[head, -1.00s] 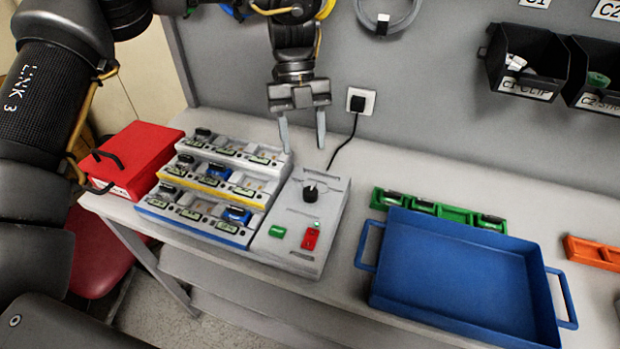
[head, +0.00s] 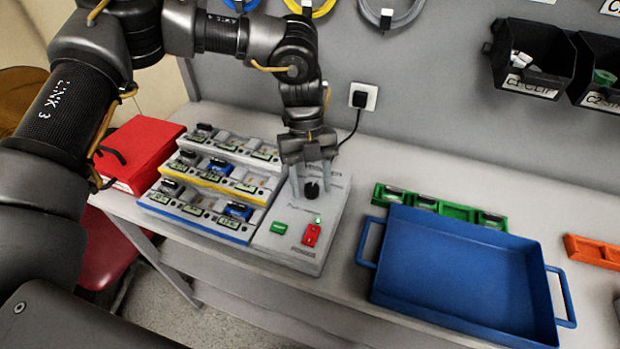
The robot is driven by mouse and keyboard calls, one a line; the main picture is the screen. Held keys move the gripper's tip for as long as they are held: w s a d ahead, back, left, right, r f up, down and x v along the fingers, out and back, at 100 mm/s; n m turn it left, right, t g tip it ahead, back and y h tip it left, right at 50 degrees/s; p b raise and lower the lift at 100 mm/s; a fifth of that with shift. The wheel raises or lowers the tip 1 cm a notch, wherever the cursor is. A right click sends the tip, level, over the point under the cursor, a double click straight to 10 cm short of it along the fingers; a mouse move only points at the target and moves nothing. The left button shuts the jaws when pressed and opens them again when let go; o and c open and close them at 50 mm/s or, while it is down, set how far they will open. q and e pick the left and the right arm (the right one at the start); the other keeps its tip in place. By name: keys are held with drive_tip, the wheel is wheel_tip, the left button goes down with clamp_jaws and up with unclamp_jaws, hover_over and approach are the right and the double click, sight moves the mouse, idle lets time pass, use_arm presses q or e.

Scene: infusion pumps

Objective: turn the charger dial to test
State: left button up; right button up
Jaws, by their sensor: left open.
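The charger (head: 287,248) is a light grey panel on the bench, joined to stepped battery rows (head: 180,212) on its left. Its black round dial (head: 312,190) sits on the upper part of the panel. My left gripper (head: 311,192) points down over the panel, open, with one finger on each side of the dial. I cannot tell whether the fingers touch it. The lettering around the dial is hidden or too small to read. A green button (head: 278,229) and a red switch (head: 311,235) are lower on the panel. My right gripper is not in view.
A blue tray (head: 460,275) with handles stands right of the charger, with a green holder (head: 440,207) behind it. Black bins (head: 530,62) hang on the wall. A black plug (head: 360,98) sits in the wall socket.

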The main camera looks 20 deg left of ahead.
use_arm(q)
drive_tip(key=c, duration=1)
drive_tip(key=shift+o, duration=0.2)
drive_tip(key=shift+n, duration=0.3)
drive_tip(key=n, duration=0.2)
drive_tip(key=n+t+h, duration=0.1)
drive_tip(key=n, duration=0.1)
drive_tip(key=shift+a+h, duration=0.15)
drive_tip(key=shift+h, duration=0.15)
drive_tip(key=shift+s+n+t+h+p, duration=0.15)
drive_tip(key=shift+n+t+p, duration=0.2)
drive_tip(key=shift+n, duration=0.7)
drive_tip(key=shift+n+t+h+p, duration=0.2)
drive_tip(key=shift+n+t, duration=0.25)
drive_tip(key=shift+n, duration=0.6)
drive_tip(key=o, duration=1)
drive_tip(key=shift+c, duration=0.2)
